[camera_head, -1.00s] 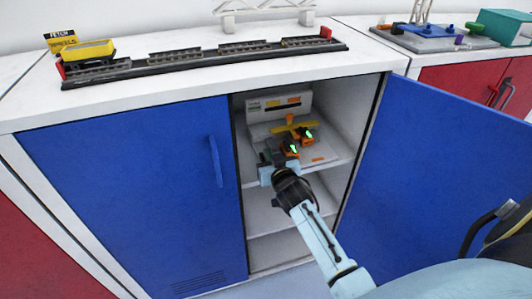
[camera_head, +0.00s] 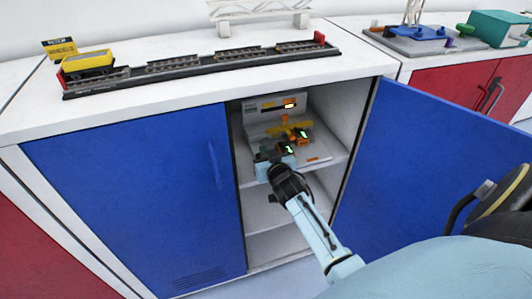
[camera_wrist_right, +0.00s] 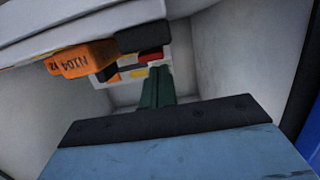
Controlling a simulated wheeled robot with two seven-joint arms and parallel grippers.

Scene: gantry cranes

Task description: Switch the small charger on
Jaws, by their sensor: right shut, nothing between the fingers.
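The small charger is probably the pale unit (camera_head: 268,112) on the upper shelf inside the cabinet. Its upright back panel carries a dark strip and a bright yellow-orange light (camera_head: 289,105). Two orange blocks with green lights (camera_head: 303,134) sit in front of it, by a yellow bar. My right gripper (camera_head: 272,157) is at the front of this shelf, partly covering the unit. In the right wrist view its dark green fingers (camera_wrist_right: 157,88) are together and empty, pointing towards a panel with red and yellow patches (camera_wrist_right: 140,66). Contact cannot be told. My left gripper is not in view.
An orange block marked N104 (camera_wrist_right: 85,60) is close on the left in the wrist view. The right blue door (camera_head: 430,160) stands open; the left blue door (camera_head: 130,190) is shut. A model track (camera_head: 190,65) lies on the cabinet top. The lower shelf looks bare.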

